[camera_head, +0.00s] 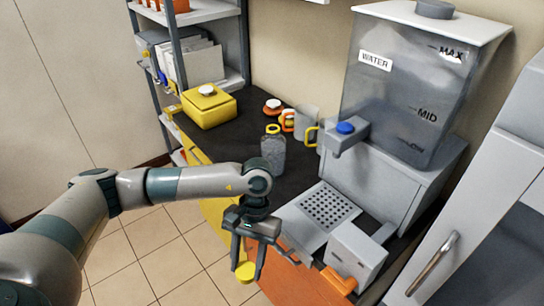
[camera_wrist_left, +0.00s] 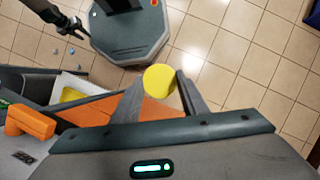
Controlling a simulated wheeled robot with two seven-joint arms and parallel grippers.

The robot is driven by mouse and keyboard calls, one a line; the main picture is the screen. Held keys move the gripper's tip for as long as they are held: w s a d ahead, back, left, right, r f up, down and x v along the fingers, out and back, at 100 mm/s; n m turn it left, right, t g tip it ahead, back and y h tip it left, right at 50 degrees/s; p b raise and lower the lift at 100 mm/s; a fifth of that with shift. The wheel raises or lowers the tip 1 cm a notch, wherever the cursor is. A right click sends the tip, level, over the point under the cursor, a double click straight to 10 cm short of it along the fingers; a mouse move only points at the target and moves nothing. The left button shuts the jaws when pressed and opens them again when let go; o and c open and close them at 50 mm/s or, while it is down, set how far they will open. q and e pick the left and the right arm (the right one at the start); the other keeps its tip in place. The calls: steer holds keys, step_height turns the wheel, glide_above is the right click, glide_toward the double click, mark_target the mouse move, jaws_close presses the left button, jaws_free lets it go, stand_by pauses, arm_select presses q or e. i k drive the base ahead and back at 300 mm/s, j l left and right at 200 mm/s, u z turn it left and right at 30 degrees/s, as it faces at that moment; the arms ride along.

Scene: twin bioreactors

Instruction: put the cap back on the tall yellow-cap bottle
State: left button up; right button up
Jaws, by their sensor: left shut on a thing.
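My left gripper (camera_head: 246,268) is shut on a round yellow cap (camera_head: 245,273), held low in front of the counter, over the floor. In the left wrist view the yellow cap (camera_wrist_left: 160,78) sits between the two fingertips. The tall bottle (camera_head: 273,155) is clear grey with a yellow ring at its open-looking neck. It stands upright on the dark counter, behind my left wrist and well apart from the cap. My right gripper (camera_wrist_left: 70,27) seems to show at the upper left of the left wrist view, too small to tell its state.
A water tank (camera_head: 405,90) with a blue-topped tap stands right of the bottle, above a perforated drip tray (camera_head: 327,209). The dark counter (camera_head: 240,130) is clear left of the bottle.

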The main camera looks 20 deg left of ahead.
mark_target(273, 144)
steer(key=i+j, duration=0.15)
steer(key=j, duration=0.3)
steer(key=i+j, duration=0.1)
steer(key=j, duration=0.35)
steer(key=i+j, duration=0.15)
steer(key=j, duration=0.3)
steer(key=i+j, duration=0.1)
steer(key=j, duration=0.35)
steer(key=i+j, duration=0.15)
steer(key=j, duration=0.25)
steer(key=i+j, duration=0.1)
steer(key=j, duration=0.35)
steer(key=i+j, duration=0.15)
steer(key=j, duration=0.3)
steer(key=i+j, duration=0.1)
steer(key=j, duration=0.35)
steer(key=z, duration=1.6)
